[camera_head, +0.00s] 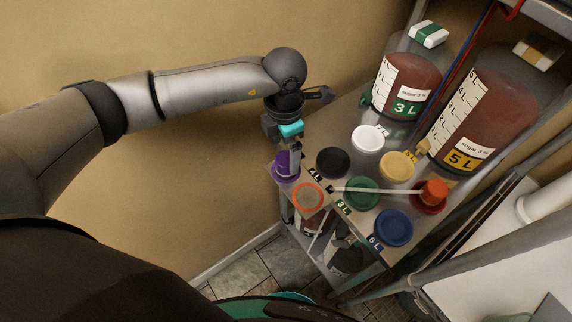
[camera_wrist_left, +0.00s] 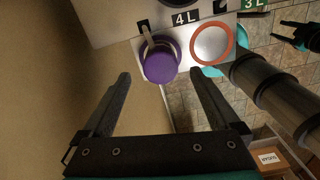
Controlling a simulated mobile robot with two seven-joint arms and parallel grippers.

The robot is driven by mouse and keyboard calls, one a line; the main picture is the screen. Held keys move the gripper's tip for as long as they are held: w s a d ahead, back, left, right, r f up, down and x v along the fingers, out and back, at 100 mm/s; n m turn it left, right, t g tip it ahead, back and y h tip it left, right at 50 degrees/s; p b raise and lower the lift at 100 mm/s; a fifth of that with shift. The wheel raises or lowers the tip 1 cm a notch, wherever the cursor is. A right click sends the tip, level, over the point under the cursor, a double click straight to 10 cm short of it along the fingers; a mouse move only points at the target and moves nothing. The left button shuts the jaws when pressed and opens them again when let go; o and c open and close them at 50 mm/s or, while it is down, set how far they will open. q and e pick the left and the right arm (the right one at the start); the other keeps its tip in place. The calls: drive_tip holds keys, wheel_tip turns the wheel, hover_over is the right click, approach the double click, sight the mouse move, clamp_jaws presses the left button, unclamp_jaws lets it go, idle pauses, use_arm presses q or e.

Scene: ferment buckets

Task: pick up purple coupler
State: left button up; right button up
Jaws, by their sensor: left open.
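The purple coupler (camera_head: 282,168) is at the left edge of the metal shelf, next to the 4 L label. It also shows in the left wrist view (camera_wrist_left: 160,66) as a purple cylinder with a rounded end and a grey stem behind it. My left gripper (camera_head: 293,158) is open and empty, close to the coupler. In the left wrist view, its two fingertips (camera_wrist_left: 161,76) appear on either side of the coupler, with gaps on both sides. I cannot tell whether the coupler lies between the fingers or beyond them.
The shelf holds several coloured discs: an orange-rimmed one (camera_head: 307,197), black (camera_head: 333,162), green (camera_head: 361,193), blue (camera_head: 393,228), white (camera_head: 367,139) and yellow (camera_head: 397,167). Two large bottles (camera_head: 402,85) stand behind. A bare wall is left.

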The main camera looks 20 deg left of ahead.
sight(286, 158)
use_arm(q)
wheel_tip(286, 158, down, 5)
drive_tip(key=b, duration=0.3)
drive_tip(key=shift+d+r, duration=0.1)
drive_tip(key=shift+d, duration=0.05)
drive_tip(key=shift+r, duration=0.1)
drive_tip(key=shift+w, duration=0.1)
clamp_jaws()
idle(0.4)
